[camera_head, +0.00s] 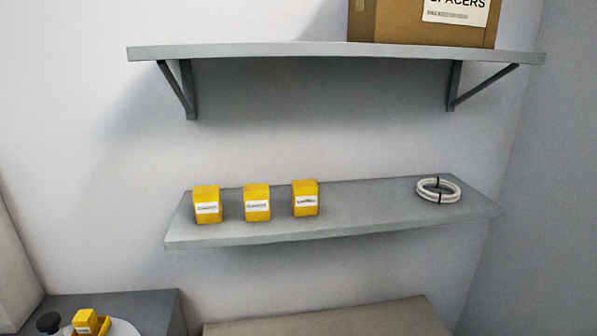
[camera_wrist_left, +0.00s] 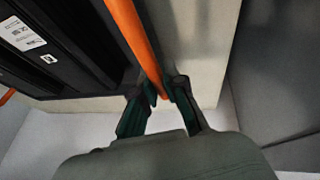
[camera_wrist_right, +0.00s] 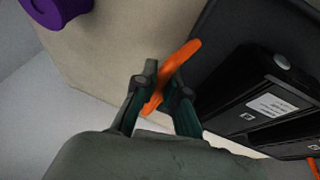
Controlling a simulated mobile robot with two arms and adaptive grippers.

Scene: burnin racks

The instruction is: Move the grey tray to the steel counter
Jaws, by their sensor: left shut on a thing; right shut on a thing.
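The dark grey tray (camera_wrist_right: 212,50) shows in part in the right wrist view, with black label-bearing units (camera_wrist_right: 265,100) in it. Black units (camera_wrist_left: 50,50) also show at the upper left of the left wrist view. My left gripper (camera_wrist_left: 164,92) is shut on an orange handle bar (camera_wrist_left: 132,30) beside them. My right gripper (camera_wrist_right: 162,86) is shut on another orange handle (camera_wrist_right: 183,60) at the tray's side. Both handles appear to belong to the tray. The tray and both grippers are outside the head view. I cannot tell which surface is the steel counter.
A beige surface (camera_head: 330,321) lies low in the head view, with a dark grey top (camera_head: 140,305) left of it. Above are a shelf (camera_head: 350,205) with three yellow boxes (camera_head: 256,202) and a white coil (camera_head: 438,190), and a higher shelf (camera_head: 320,52) with a carton (camera_head: 395,20). A purple object (camera_wrist_right: 55,8) stands near my right gripper.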

